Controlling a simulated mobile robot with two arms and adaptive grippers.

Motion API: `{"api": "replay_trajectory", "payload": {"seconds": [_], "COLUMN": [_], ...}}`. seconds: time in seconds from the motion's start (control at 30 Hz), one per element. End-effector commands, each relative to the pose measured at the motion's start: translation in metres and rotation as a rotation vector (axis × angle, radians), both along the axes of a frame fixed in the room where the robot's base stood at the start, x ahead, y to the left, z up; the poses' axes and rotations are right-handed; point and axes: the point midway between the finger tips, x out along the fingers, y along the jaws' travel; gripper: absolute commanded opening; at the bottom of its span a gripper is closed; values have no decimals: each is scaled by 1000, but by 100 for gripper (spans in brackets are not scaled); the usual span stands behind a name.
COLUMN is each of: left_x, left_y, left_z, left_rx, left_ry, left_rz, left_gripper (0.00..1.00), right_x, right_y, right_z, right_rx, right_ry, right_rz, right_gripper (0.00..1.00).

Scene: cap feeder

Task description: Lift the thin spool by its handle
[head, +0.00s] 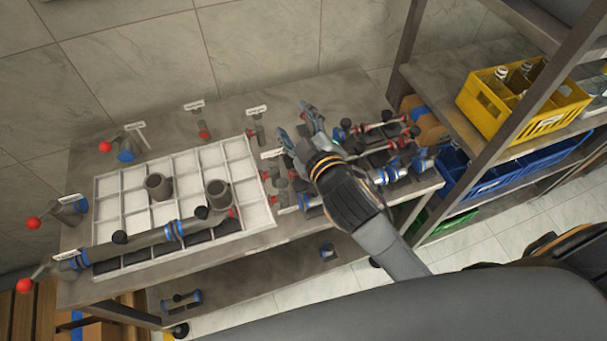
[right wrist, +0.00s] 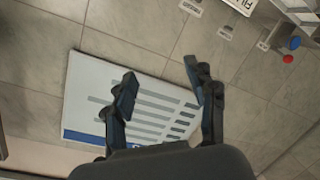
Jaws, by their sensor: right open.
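Several spool-like parts with red, blue and black ends lie on the right part of the grey table (head: 245,105). One slim spool (head: 376,126) with a pale rod and red ends lies near the back; I cannot tell for sure which one is the thin spool. My right gripper (head: 296,124) is open and empty, above the table to the left of these spools, its fingers spread. My right forearm and gripper hide part of the spools. In the right wrist view the open fingers (right wrist: 160,75) have only the wall and a white board beyond them. My left gripper is not seen.
A white gridded tray (head: 107,210) holds two dark cups (head: 158,187) and a long dark pipe (head: 145,238). Red-knobbed parts stand along the table's left side. A shelf post rises at the right, with a yellow crate (head: 500,120) and a blue crate (head: 480,188).

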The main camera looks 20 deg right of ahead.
Motion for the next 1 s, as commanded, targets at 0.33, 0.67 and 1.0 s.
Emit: {"api": "replay_trajectory", "payload": {"seconds": [0.33,0.67,1.0], "left_x": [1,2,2], "left_y": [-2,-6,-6], "left_z": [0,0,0], "left_rx": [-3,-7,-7], "left_ry": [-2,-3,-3], "left_rz": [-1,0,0], "left_gripper": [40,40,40], "right_x": [-25,-112,-26], "right_y": [183,261,83], "right_z": [174,65,-61], "right_rx": [-634,-1413,1464], "right_ry": [-1068,-1841,1193], "right_rz": [561,1318,-1720], "right_gripper": [56,56,56]}}
